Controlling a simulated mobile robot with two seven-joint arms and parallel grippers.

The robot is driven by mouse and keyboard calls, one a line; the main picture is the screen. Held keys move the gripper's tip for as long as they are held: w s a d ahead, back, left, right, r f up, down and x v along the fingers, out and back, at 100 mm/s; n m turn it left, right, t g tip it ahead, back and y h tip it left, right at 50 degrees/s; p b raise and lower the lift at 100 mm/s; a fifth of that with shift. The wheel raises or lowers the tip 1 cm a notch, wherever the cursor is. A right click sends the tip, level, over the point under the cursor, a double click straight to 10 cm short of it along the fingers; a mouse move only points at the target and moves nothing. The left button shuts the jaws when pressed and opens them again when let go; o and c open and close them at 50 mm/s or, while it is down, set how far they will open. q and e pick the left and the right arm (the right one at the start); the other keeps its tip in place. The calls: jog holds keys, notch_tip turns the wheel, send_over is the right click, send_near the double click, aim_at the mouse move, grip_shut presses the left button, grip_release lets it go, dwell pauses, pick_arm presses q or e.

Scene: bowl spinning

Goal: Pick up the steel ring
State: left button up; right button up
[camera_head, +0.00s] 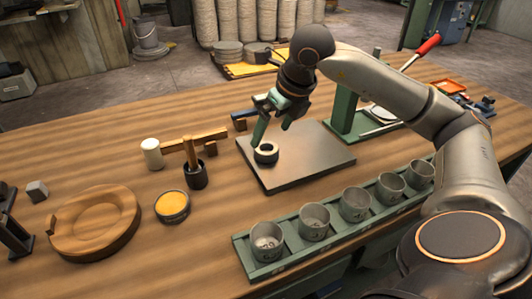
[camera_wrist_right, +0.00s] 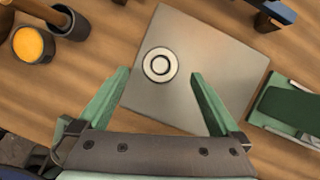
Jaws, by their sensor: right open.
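The steel ring (camera_head: 266,153) lies flat on a grey metal plate (camera_head: 312,170) on the wooden table. It is a small round piece with a pale top, a dark outer edge and a hole in its middle. My left gripper is in neither view.
A green rack (camera_head: 240,248) with several grey cups stands at the front right. A green stand (camera_head: 342,112) is behind the plate.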

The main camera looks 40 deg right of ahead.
aim_at(265, 149)
jog(key=shift+x, duration=2.8)
jog(key=shift+s+d, duration=0.1)
jog(key=shift+s, duration=0.05)
jog(key=shift+c, duration=0.2)
grip_shut()
